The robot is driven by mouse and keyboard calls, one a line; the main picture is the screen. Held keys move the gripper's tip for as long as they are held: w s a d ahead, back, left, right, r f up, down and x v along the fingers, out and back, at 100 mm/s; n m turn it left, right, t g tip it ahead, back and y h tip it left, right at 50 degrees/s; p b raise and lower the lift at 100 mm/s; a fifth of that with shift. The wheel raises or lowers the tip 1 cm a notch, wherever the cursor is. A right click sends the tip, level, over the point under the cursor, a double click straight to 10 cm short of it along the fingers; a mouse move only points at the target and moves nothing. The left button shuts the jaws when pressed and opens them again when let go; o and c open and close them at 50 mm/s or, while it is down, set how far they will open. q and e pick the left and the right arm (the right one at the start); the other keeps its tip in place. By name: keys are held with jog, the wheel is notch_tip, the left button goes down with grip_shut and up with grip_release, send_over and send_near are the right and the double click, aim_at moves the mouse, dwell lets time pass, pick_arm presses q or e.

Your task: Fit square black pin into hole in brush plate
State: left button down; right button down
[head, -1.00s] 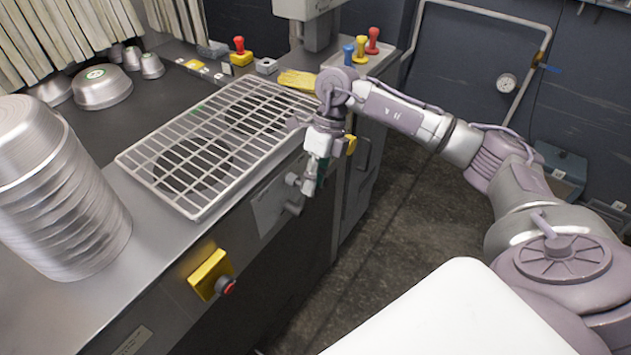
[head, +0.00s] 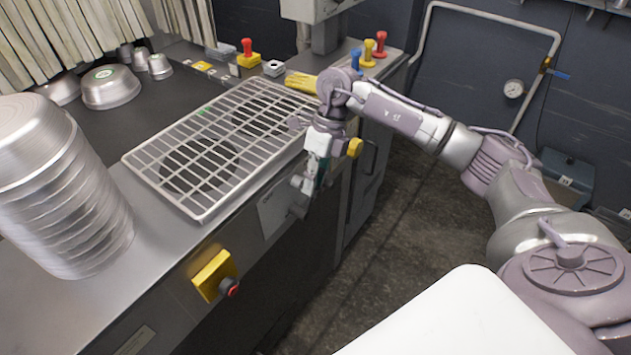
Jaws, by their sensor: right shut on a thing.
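My right gripper (head: 310,186) points down in front of the machine's front panel, beside the right end of the wire rack. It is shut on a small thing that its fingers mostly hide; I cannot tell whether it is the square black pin. A dark green edge shows by the fingers. I cannot make out the brush plate or its hole for certain. A small grey block with a dark top (head: 273,68) sits on the worktop behind the rack, well apart from the gripper. My left gripper is not in view.
A wire rack (head: 187,208) lies on the metal worktop. A tall stack of pans (head: 70,205) stands at left. A yellow switch box (head: 212,272) juts from the front panel. Red, yellow and blue handles (head: 368,52) stand at the back. The floor at right is clear.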

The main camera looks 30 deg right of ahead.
jog(key=c, duration=1)
grip_release()
jog(key=shift+s, duration=0.1)
jog(key=shift+r, duration=0.1)
jog(key=v, duration=1.1)
jog(key=shift+d+r, duration=0.15)
jog(key=shift+r, duration=0.25)
